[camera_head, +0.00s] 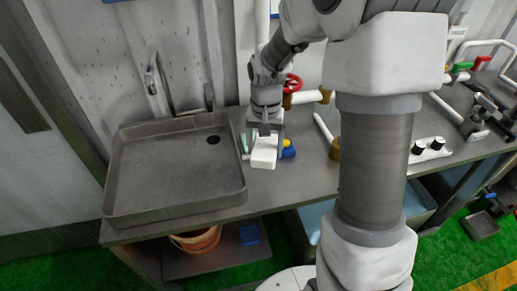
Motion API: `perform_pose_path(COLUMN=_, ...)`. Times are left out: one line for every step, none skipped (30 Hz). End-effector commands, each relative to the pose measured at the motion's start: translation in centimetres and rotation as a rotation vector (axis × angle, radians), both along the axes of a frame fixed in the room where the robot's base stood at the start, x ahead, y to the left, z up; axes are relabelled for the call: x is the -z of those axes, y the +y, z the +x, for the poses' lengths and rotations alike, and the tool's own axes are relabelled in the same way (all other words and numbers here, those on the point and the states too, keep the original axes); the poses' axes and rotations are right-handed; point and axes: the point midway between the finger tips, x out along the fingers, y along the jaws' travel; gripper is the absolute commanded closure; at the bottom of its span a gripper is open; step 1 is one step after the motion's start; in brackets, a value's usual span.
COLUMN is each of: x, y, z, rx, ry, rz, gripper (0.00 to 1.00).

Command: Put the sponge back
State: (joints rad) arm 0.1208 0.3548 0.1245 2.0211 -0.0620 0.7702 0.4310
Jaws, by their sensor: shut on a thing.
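My gripper (265,139) points down over the counter just right of the sink. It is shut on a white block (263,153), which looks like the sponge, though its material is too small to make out. A small blue and yellow item (288,150) is right beside the gripper, partly hidden by a finger. Whether the white block touches the counter cannot be told.
A grey sink basin (165,180) is left of the gripper, empty, with a faucet (155,80) behind. Pale green items (244,143) are by its right rim. A red valve wheel (293,83) and a white-handled tool (323,127) are on the right. Orange pots (197,240) are below.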

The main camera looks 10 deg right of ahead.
Motion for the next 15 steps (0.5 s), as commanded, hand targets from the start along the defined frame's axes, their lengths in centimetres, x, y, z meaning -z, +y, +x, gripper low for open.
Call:
perform_pose_path(x=0.3, y=0.3, z=0.5, rx=-0.002, ry=0.001, rz=0.000, gripper=0.72)
perform_pose_path(x=0.5, y=0.4, z=0.7, rx=-0.001, ry=0.001, rz=0.000, gripper=0.72)
perform_pose_path(x=0.6, y=0.5, z=1.0, rx=0.000, ry=0.001, rz=0.000, gripper=0.72)
perform_pose_path(x=0.7, y=0.6, z=1.1, rx=0.000, ry=0.000, rz=0.000, gripper=0.72)
perform_pose_path(x=0.8, y=0.6, z=1.2, rx=0.000, ry=0.000, rz=0.000, gripper=0.72)
perform_pose_path(x=0.9, y=0.7, z=1.3, rx=0.001, ry=0.000, rz=0.000, gripper=0.72)
perform_pose_path(x=1.2, y=0.7, z=1.3, rx=0.001, ry=0.000, rz=0.000, gripper=0.72)
perform_pose_path(x=1.5, y=0.7, z=1.3, rx=0.001, ry=0.001, rz=0.000, gripper=0.72)
perform_pose_path(x=2.1, y=0.7, z=1.2, rx=0.001, ry=0.003, rz=0.000, gripper=0.72)
perform_pose_path(x=2.6, y=0.7, z=1.2, rx=0.001, ry=0.004, rz=0.001, gripper=0.72)
perform_pose_path(x=3.1, y=0.7, z=1.2, rx=0.001, ry=0.004, rz=0.001, gripper=0.72)
perform_pose_path(x=3.6, y=0.7, z=1.2, rx=0.001, ry=0.003, rz=0.000, gripper=0.72)
perform_pose_path(x=4.0, y=0.7, z=1.2, rx=0.001, ry=0.003, rz=0.000, gripper=0.72)
perform_pose_path(x=4.3, y=0.7, z=1.2, rx=0.001, ry=0.003, rz=0.000, gripper=0.72)
perform_pose_path(x=4.6, y=0.7, z=1.3, rx=0.001, ry=0.001, rz=0.000, gripper=0.72)
